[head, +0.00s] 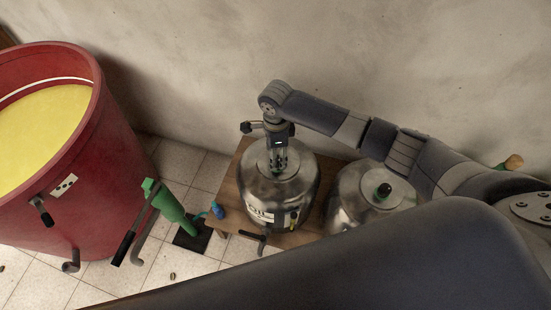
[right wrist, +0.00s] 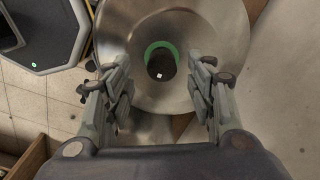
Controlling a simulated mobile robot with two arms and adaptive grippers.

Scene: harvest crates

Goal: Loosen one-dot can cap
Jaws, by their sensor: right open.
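A metal can (head: 258,214) stands on a low wooden stand, with a pale label and a yellow tag on its side. My right gripper (head: 277,165) points down over its top and hides much of its cap in the head view. In the right wrist view, a dark cap (right wrist: 160,63) with a green ring sits on the round metal top (right wrist: 205,25) and shows one small white mark. My right gripper (right wrist: 160,92) is open, its fingers apart at the near side of the cap, with nothing between them. My left gripper is not in view.
A second metal can (head: 348,205) with a dark and green cap (head: 383,190) stands to the right. A red vat (head: 105,130) of yellow contents stands at left. A green tool (head: 168,203) is beside the wooden stand (head: 233,190). A plain wall rises behind.

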